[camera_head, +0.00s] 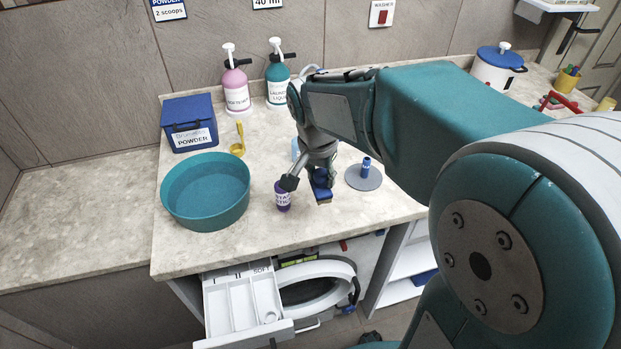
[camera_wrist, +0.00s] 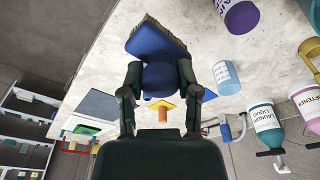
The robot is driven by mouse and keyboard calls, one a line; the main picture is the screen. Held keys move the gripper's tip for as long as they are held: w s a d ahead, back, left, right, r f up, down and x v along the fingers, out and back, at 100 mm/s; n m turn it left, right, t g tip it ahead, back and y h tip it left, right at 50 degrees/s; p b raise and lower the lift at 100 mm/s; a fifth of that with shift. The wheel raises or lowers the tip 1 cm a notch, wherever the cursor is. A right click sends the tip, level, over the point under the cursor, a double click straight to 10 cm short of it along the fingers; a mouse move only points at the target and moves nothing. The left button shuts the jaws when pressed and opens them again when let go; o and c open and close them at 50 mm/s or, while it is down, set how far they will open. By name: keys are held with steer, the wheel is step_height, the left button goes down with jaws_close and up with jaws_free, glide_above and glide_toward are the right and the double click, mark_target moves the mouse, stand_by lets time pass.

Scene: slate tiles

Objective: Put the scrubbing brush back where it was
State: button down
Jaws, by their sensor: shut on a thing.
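The scrubbing brush (camera_wrist: 158,48) has a blue body with pale bristles and is held between the two fingers of my gripper (camera_wrist: 158,80). In the head view the brush (camera_head: 321,184) shows at the end of my gripper (camera_head: 312,168), over the front part of the counter, bristles low. I cannot tell whether the bristles touch the counter. The purple labelled cup (camera_head: 283,198) stands just left of the brush. A grey disc (camera_head: 352,180) with a blue upright piece (camera_head: 366,166) lies just right of it.
A teal basin (camera_head: 206,190), a blue powder box (camera_head: 189,122) and a yellow scoop (camera_head: 239,140) are left. Pink (camera_head: 236,90) and teal (camera_head: 277,85) pump bottles stand behind. A light-blue cup (camera_wrist: 226,78) is near my gripper. An open drawer (camera_head: 243,303) juts out below the counter.

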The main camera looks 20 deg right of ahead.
steer(key=w+f, duration=0.2)
steer(key=f, duration=0.1)
steer(key=w+f, duration=0.3)
steer(key=shift+f, duration=1.5)
steer(key=shift+c, duration=1.6)
jaws_free()
steer(key=shift+f, duration=0.1)
